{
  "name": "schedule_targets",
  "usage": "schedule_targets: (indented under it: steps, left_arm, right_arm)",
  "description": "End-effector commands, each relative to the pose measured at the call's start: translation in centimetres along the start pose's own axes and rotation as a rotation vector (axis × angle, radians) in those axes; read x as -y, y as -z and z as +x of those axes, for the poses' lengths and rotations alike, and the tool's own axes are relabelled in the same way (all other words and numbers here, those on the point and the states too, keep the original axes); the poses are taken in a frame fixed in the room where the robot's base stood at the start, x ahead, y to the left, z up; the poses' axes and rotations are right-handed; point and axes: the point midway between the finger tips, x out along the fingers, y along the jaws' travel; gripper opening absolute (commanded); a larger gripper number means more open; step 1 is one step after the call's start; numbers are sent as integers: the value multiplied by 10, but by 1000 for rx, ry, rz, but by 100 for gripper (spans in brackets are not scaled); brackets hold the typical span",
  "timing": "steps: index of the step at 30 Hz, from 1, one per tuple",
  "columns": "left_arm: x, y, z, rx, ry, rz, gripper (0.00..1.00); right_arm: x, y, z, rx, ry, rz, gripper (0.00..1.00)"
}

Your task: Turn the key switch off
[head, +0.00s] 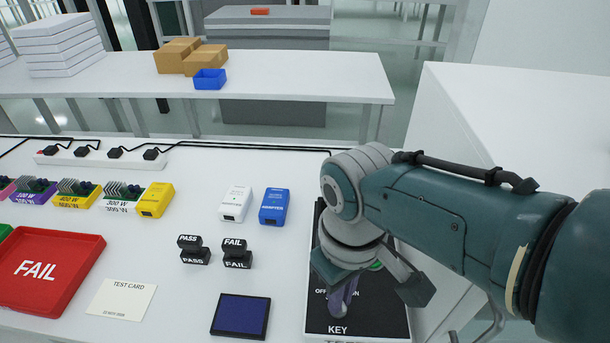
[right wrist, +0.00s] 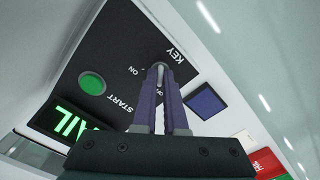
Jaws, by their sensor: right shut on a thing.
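The key switch (right wrist: 160,67) is on the black panel (right wrist: 118,40) by the printed word KEY. My right gripper (right wrist: 164,84) is shut on the key, its two purple fingers close together on either side of it. In the head view my right gripper (head: 342,300) reaches down onto the panel (head: 330,322) near the OFF and ON marks and hides the key. Which mark the key points to I cannot tell. My left gripper is in neither view.
A green START button (right wrist: 92,83) and a lit display (right wrist: 72,122) ending in "AIL" are on the panel. A dark blue pad (head: 240,316), PASS and FAIL stamps (head: 237,254), a blue adapter (head: 274,206) and a red FAIL tray (head: 88,262) lie left of it.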

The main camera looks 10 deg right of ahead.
Motion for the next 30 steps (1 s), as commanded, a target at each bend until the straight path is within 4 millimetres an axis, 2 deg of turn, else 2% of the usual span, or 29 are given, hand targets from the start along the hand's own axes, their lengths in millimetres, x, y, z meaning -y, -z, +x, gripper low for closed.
schedule_targets:
  steps: [20, 21, 28, 30]
  left_arm:
    - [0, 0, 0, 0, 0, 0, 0]
    - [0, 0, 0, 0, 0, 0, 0]
    - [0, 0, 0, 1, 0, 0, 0]
    - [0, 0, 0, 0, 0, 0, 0]
  right_arm:
    - [0, 0, 0, -1, -1, -68, 0]
    - [0, 0, 0, -1, -1, -68, 10]
    - [0, 0, 0, -1, 0, -68, 36]
    - [0, 0, 0, -1, 0, -68, 39]
